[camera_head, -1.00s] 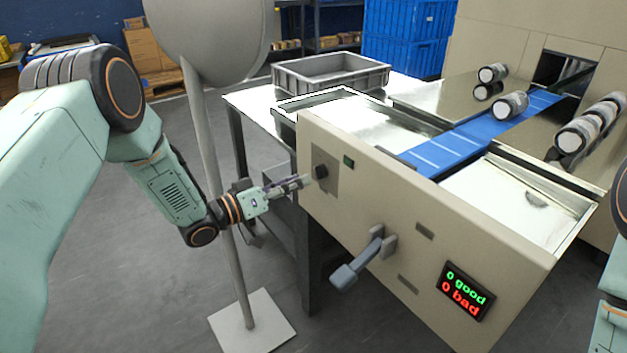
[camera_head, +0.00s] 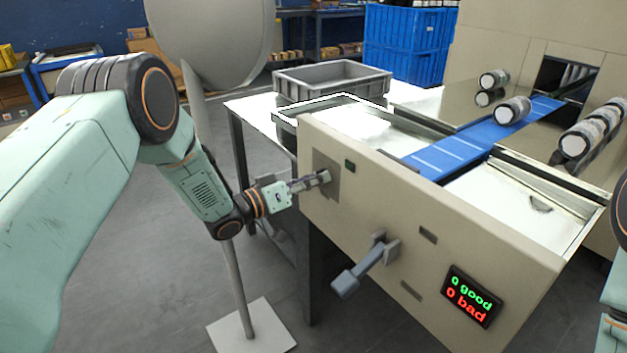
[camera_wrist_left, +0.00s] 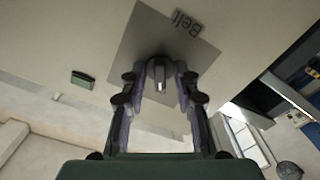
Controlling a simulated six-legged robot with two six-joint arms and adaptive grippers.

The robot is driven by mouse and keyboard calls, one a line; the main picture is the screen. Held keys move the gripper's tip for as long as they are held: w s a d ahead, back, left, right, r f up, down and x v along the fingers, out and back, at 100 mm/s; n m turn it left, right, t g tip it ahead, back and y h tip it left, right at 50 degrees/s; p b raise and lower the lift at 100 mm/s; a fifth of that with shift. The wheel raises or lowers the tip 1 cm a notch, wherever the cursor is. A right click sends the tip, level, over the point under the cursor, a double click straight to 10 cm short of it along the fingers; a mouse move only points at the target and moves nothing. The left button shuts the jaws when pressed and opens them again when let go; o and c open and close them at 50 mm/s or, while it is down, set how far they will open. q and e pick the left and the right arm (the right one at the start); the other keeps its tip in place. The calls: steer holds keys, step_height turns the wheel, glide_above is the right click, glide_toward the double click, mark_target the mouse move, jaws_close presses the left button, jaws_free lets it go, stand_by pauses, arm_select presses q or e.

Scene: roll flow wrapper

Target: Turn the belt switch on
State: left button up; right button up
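The belt switch is a dark knob with a light mark (camera_wrist_left: 160,74) on a grey plate (camera_wrist_left: 196,62) labelled "Belt", in the left wrist view. In the head view the plate (camera_head: 330,188) is at the left end of the beige machine front, and the fingertips mostly cover the knob. My left gripper (camera_head: 322,178) is at the knob. In the left wrist view its fingers (camera_wrist_left: 160,85) are apart, one on each side of the knob. I cannot tell whether they touch it. My right gripper is out of view.
A grey lever (camera_head: 362,268) sticks out of the front panel, right of and below the switch. A display (camera_head: 468,297) reads 0 good, 0 bad. A blue belt (camera_head: 450,152) carries a roll (camera_head: 511,110). A grey stand pole (camera_head: 238,285) is behind my left forearm.

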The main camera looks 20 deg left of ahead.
arm_select(q)
jaws_close()
